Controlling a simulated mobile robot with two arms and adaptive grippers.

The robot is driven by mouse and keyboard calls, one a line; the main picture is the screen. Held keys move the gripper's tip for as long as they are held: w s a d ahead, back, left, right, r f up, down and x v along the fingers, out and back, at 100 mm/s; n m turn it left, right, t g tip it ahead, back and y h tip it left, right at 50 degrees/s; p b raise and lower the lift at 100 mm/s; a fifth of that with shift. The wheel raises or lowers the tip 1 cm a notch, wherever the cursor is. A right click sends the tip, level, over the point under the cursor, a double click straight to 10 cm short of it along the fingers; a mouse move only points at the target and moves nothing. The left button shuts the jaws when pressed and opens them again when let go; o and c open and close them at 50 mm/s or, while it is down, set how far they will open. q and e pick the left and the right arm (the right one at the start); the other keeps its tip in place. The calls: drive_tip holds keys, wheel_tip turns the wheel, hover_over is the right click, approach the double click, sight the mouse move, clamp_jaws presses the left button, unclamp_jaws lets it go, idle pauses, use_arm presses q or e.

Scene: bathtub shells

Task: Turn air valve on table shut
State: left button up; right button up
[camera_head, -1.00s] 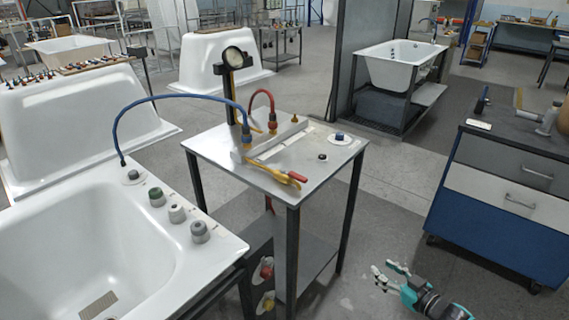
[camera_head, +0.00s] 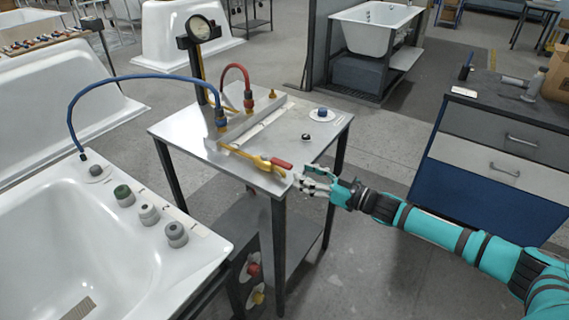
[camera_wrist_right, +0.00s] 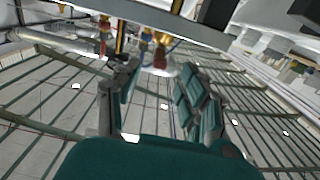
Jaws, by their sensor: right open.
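The air valve (camera_head: 262,161) is a yellow fitting with a red lever handle, near the front right corner of the metal table (camera_head: 322,126). The red handle (camera_head: 281,164) points toward that corner. My right gripper (camera_head: 304,181) is open and empty just right of the handle, at the table's corner, apart from the handle as far as I can see. In the right wrist view my open fingers (camera_wrist_right: 156,95) flank a gap, with a blurred brass and red fitting (camera_wrist_right: 160,52) beyond it. My left gripper is not in view.
A pressure gauge (camera_head: 199,28) stands on the table behind a manifold with a blue hose (camera_head: 133,78) and a red hose (camera_head: 236,66). A white bathtub (camera_head: 110,245) is at left. A blue drawer cabinet (camera_head: 482,183) is at right, with open floor between it and the table.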

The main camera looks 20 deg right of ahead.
sight(292, 168)
drive_tip(key=x, duration=0.6)
drive_tip(key=shift+w+a, duration=0.3)
drive_tip(key=shift+w, duration=0.15)
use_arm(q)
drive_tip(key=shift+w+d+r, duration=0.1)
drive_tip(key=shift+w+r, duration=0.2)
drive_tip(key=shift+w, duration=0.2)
use_arm(e)
clamp_jaws()
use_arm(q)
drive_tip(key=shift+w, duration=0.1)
